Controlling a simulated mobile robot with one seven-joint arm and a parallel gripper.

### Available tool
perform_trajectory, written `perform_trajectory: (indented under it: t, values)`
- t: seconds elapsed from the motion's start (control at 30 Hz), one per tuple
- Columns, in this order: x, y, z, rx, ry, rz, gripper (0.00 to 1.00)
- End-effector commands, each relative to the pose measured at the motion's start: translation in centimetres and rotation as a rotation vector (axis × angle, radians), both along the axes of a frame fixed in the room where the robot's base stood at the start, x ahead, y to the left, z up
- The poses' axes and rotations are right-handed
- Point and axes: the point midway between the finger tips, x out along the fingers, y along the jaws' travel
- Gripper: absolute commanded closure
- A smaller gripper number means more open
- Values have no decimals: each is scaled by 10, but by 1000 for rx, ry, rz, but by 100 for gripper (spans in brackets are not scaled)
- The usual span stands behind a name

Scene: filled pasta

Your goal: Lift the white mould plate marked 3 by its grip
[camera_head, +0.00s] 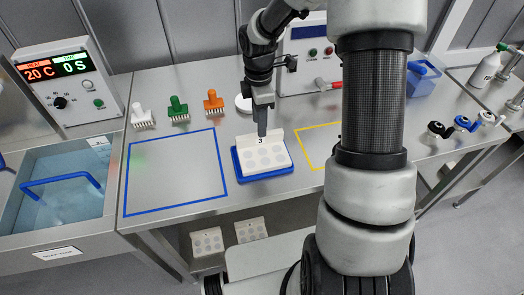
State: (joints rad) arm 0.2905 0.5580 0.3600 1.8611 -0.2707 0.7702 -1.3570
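The white mould plate marked 3 (265,158) has round hollows and a raised strip along its far edge with the number 3 on it. It sits in a shallow blue tray (262,176) at the table's front edge. My gripper (262,131) points down at the far edge of the plate, right by the numbered strip. Its fingers show as one narrow dark shape. I cannot tell whether they are apart or closed on the grip, which they partly hide.
A blue-outlined square (171,208) lies left of the tray, a partly hidden yellow outline (308,162) right. White (142,117), green (177,108) and orange (213,102) toothed tools stand behind. A water basin (60,200) is far left. Similar plates (207,241) are below the table.

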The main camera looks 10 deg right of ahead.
Motion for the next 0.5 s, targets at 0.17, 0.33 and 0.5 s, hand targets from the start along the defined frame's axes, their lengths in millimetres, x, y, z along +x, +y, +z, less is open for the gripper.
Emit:
perform_trajectory:
  t: [0.17, 0.33, 0.5]
  values:
    - [-1, 0, -11, 0, 1, 0, 61]
    - [-5, 2, -36, 0, 4, 2, 61]
    - [-4, 1, -56, 0, 1, 1, 61]
